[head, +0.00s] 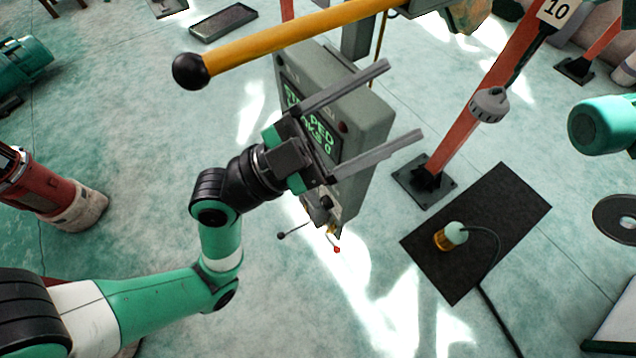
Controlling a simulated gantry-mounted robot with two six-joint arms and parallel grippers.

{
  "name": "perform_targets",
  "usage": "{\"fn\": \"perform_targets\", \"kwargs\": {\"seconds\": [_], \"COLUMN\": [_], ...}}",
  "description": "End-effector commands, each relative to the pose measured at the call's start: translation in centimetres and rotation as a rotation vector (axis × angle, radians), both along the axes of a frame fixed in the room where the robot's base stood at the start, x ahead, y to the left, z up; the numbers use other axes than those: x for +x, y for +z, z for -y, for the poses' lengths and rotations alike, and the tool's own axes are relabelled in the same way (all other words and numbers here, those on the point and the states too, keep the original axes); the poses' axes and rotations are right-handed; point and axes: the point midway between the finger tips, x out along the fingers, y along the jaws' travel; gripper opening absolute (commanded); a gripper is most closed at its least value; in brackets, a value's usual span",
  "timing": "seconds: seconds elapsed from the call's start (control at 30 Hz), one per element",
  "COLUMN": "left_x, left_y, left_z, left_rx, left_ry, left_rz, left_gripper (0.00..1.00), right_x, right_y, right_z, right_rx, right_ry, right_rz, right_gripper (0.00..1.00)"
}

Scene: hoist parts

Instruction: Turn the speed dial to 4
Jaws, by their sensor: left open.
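A grey control box (367,115) stands tilted in the middle of the head view. Its lit green display (322,128) is partly covered by my left gripper; "PED" can be read. Small dark controls (325,203) show low on the box's face, too small to tell whether one is the speed dial. No dial numbers can be read. My left gripper (405,99) is open and empty, its two long fingers wide apart in front of the box and pointing right. Whether it touches the box cannot be told. My right gripper is out of view.
A yellow lever with a black ball (190,71) crosses above the box. A grey ribbed knob-like piece (489,105) shows at the red post (462,123). A black mat (510,210) with a cabled lamp-like item (451,236) lies right.

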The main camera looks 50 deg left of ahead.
Motion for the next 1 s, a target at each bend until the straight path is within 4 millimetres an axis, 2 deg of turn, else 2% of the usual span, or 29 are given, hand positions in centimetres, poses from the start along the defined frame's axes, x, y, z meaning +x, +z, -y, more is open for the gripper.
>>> {"fn": "perform_targets", "kwargs": {"seconds": [0.03,0.07,0.1,0.17,0.2,0.27,0.3,0.4,0.47,0.53,0.77,1.0], "left_x": [-0.5,-1.0,-1.8,-3.3,-4.5,-6.3,-7.5,-10.0,-10.9,-11.5,-11.5,-9.3], "left_y": [-7.9,-11.2,-15.5,-21.8,-25.8,-31.6,-35.1,-41.6,-43.8,-45.0,-44.9,-45.2], "left_z": [-1.4,-2.1,-3.0,-4.5,-5.4,-6.6,-7.3,-8.6,-9.1,-9.5,-9.9,-9.7], "left_rx": [-0.012,-0.023,-0.049,-0.104,-0.15,-0.229,-0.282,-0.385,-0.42,-0.442,-0.446,-0.439], "left_ry": [0.015,0.022,0.032,0.054,0.073,0.108,0.137,0.213,0.247,0.273,0.286,0.278], "left_rz": [-0.075,-0.115,-0.169,-0.252,-0.308,-0.392,-0.446,-0.547,-0.58,-0.597,-0.602,-0.604], "left_gripper": [0.79,0.79,0.79,0.79,0.79,0.79,0.79,0.79,0.79,0.79,0.79,0.79], "right_x": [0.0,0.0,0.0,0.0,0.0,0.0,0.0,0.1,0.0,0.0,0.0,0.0], "right_y": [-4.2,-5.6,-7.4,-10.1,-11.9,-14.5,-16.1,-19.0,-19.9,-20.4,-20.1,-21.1], "right_z": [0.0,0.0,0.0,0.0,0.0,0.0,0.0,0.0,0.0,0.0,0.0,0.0], "right_rx": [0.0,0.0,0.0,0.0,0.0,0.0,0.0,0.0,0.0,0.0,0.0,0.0], "right_ry": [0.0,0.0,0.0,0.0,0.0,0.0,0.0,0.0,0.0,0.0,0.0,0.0], "right_rz": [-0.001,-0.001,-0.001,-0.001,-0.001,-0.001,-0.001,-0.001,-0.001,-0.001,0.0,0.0], "right_gripper": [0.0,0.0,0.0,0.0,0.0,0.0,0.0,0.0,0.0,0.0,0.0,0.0]}}
